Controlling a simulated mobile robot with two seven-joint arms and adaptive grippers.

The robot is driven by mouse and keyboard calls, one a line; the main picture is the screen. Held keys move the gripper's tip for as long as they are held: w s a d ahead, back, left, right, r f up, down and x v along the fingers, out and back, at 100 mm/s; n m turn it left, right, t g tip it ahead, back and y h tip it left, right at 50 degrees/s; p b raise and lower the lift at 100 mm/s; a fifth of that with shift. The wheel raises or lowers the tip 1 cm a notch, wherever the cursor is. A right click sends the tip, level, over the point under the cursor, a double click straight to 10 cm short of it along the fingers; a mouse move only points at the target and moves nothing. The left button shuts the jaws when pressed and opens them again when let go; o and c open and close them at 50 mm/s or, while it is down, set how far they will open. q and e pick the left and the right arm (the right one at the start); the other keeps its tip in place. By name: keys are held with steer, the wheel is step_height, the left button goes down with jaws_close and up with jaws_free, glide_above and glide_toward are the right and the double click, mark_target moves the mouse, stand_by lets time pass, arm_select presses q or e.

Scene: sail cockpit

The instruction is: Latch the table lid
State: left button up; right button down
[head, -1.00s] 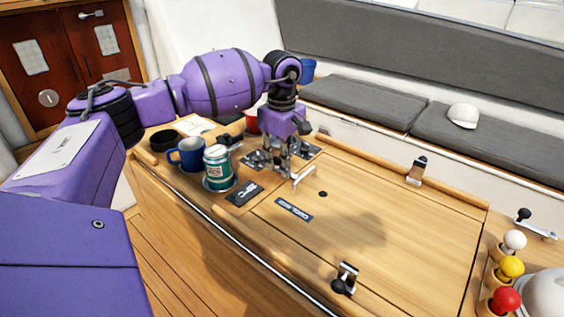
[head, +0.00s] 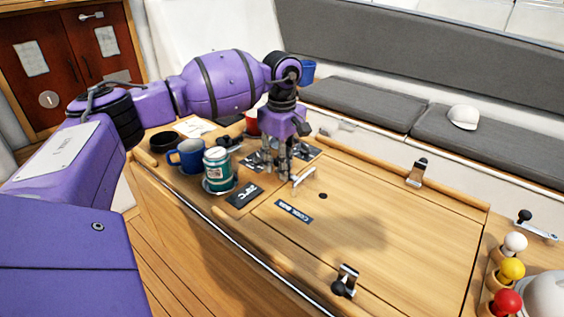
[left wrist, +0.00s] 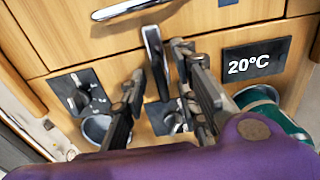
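The wooden table lid (head: 400,228) lies flat and closed, with a dark label and a small round hole. A silver bar handle (head: 304,177) is at its left end; it also shows at the top of the left wrist view (left wrist: 128,9). In the left wrist view, a shiny dark upright lever (left wrist: 156,62) crosses the lid's edge. My left gripper (head: 279,178) points down beside the lid's left end. Its fingers (left wrist: 158,66) are apart, one on either side of the lever; whether they touch it is unclear. My right gripper is not in view.
Black-knobbed clips stand at the lid's front (head: 345,280) and back (head: 417,172) edges. A green can (head: 218,170) and a blue mug (head: 188,155) stand close left of my gripper. A rotary knob (left wrist: 172,122) and a 20°C display (left wrist: 250,64) are close by.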

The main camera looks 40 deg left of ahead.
arm_select(q)
step_height(320, 180, up, 12)
stand_by(0.4)
steer(key=shift+f, duration=0.1)
stand_by(0.4)
